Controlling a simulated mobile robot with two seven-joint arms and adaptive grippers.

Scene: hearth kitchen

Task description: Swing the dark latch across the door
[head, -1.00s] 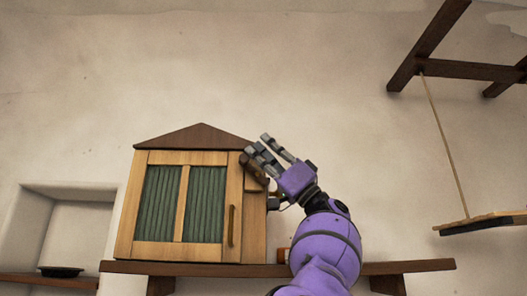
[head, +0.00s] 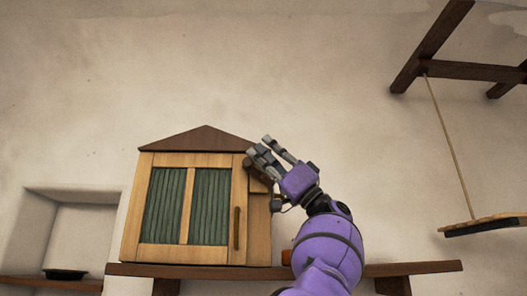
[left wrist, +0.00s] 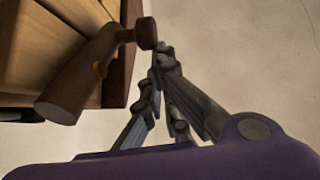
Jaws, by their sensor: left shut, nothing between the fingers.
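The wooden cabinet has a closed door (head: 189,251) with green curtained panels and a vertical handle (head: 236,228). The dark latch (head: 248,163) is at the door's upper right edge, partly hidden by my gripper in the head view. In the left wrist view the latch (left wrist: 78,82) is a thick brown bar with a round end and a small knob, lying slanted over the cabinet's edge. My left gripper (head: 261,147) is shut and empty, beside the latch at the cabinet's upper right corner. In the left wrist view its fingertips (left wrist: 160,54) are close to the knob; contact is unclear. My right gripper is not in view.
The cabinet stands on a dark wall shelf (head: 415,268). An orange-brown object (head: 287,257) sits on it, partly behind my arm. A niche with a dark dish (head: 65,274) is at left. A hanging board (head: 484,225) is at right. The wall above is clear.

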